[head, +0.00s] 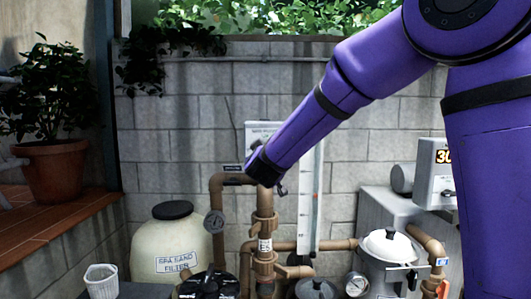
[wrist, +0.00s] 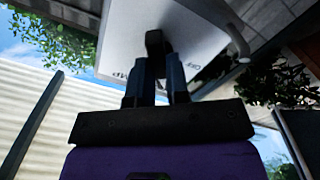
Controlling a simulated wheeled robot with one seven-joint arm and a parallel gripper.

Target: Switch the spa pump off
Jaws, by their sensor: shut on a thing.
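A pale box with printed lettering, apparently the spa pump switch box, hangs on the block wall in the head view (head: 262,130) and fills the top of the wrist view (wrist: 203,42). In the wrist view a dark switch lever (wrist: 154,40) stands out from its face. My gripper (wrist: 154,65) has its two fingers closed around this lever. In the head view my gripper (head: 266,172) is at the box's lower part, and my forearm and hand hide the lever. The lettering is partly covered; I cannot tell the lever's setting for sure.
A spa sand filter (head: 168,250) stands left, a white-lidded pump housing (head: 390,250) right. A grey box with a number display (head: 436,170) is at far right. A potted plant (head: 52,165) stands left.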

